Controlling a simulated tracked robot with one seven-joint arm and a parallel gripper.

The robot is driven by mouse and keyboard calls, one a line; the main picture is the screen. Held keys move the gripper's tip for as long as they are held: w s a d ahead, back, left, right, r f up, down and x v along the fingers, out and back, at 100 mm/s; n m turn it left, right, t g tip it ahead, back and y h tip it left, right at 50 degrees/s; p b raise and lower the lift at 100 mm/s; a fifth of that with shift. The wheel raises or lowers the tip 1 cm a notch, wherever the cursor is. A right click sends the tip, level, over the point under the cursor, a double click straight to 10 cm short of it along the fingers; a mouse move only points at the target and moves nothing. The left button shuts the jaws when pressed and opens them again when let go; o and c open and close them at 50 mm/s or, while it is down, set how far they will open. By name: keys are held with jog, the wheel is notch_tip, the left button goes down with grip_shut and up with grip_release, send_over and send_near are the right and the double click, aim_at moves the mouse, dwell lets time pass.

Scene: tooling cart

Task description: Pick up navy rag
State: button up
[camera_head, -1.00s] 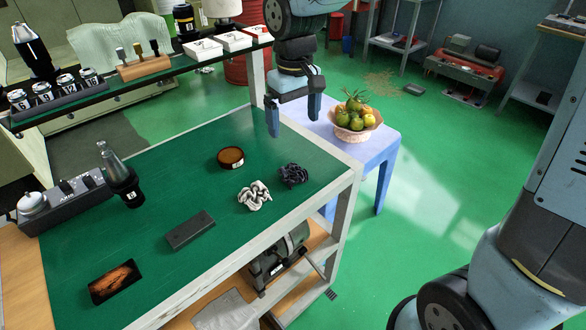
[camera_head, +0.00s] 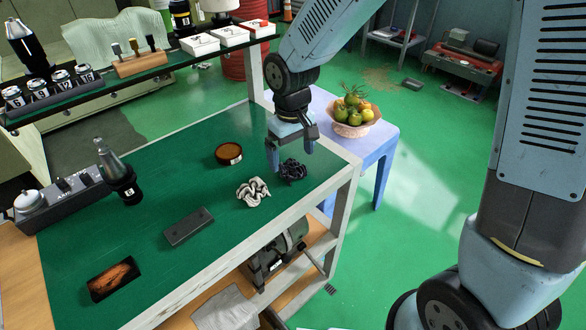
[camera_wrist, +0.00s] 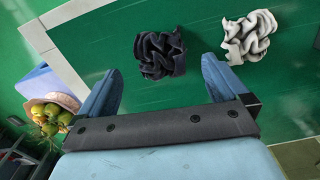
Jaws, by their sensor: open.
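The navy rag (camera_head: 292,170) lies crumpled on the green top of the cart (camera_head: 200,270), near its right end. It also shows in the wrist view (camera_wrist: 160,53), ahead of the fingers and roughly between their lines. My gripper (camera_head: 291,163) is open and empty, pointing down just above and behind the rag in the head view. In the wrist view my gripper (camera_wrist: 160,88) has its two blue fingers spread wide, with the rag apart from both. Whether the fingertips reach the rag's height is hard to tell.
A white-grey rag (camera_head: 253,191) lies close to the left of the navy one. A round brown tin (camera_head: 229,154) and a dark flat block (camera_head: 188,227) are further left. A fruit bowl (camera_head: 352,129) stands on a pale blue table (camera_head: 384,147) beyond the cart's right edge.

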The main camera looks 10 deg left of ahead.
aim_at(292, 169)
jog(key=shift+f, duration=1.45)
jog(key=c, duration=1.1)
